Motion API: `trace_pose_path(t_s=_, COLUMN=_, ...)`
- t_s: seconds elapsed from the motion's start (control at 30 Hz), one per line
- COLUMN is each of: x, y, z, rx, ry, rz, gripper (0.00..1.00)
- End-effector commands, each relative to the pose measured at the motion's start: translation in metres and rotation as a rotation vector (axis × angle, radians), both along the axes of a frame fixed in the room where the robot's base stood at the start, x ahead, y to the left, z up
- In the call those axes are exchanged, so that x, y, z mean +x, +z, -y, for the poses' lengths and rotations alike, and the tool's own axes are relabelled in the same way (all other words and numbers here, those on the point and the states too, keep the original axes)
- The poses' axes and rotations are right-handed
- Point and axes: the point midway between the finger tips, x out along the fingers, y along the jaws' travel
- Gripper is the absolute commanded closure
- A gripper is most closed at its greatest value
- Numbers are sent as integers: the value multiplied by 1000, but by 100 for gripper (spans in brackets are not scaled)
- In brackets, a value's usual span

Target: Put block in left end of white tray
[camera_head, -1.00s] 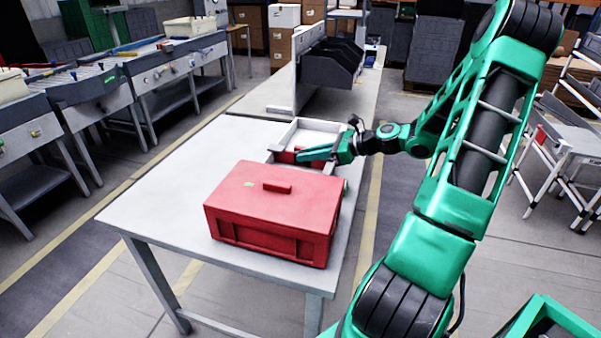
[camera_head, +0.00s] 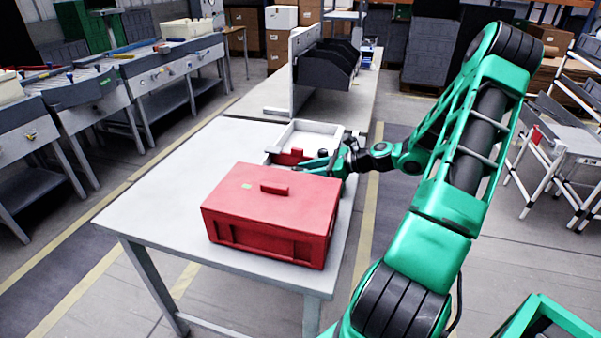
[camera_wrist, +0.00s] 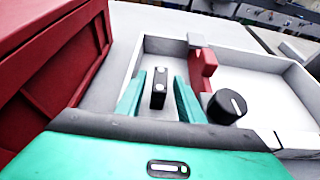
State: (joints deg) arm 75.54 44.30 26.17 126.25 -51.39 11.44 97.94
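The white tray (camera_head: 318,130) lies on the table behind the red toolbox; it fills the middle and right of the wrist view (camera_wrist: 262,64). A red divider (camera_wrist: 207,72) splits it, with a smaller compartment on the left in the wrist view. A small dark block (camera_wrist: 159,88) with a pale marked face shows between my fingers, over or in that compartment; I cannot tell whether it touches the floor. My gripper (camera_wrist: 161,76) is open, with gaps visible on both sides of the block. In the head view my gripper (camera_head: 314,164) is partly behind the toolbox.
The red toolbox (camera_head: 272,211) stands close beside the tray and my gripper. A black round knob-like part (camera_wrist: 227,105) sits in the tray beside the divider. A dark bin rack (camera_head: 325,66) stands farther back. The left of the table (camera_head: 170,185) is clear.

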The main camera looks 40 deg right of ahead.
Motion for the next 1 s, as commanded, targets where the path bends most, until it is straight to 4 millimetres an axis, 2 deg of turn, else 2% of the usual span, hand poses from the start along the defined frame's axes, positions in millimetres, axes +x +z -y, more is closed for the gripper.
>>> trace_pose_path(t_s=0.33, x=0, y=3, z=0, rx=-1, ry=1, rz=1, gripper=65)
trace_pose_path(t_s=0.43, x=-6, y=6, z=6, rx=-2, ry=-2, rz=1, gripper=65)
trace_pose_path(t_s=1.0, x=-78, y=44, z=61, rx=-1, ry=-1, rz=1, gripper=65)
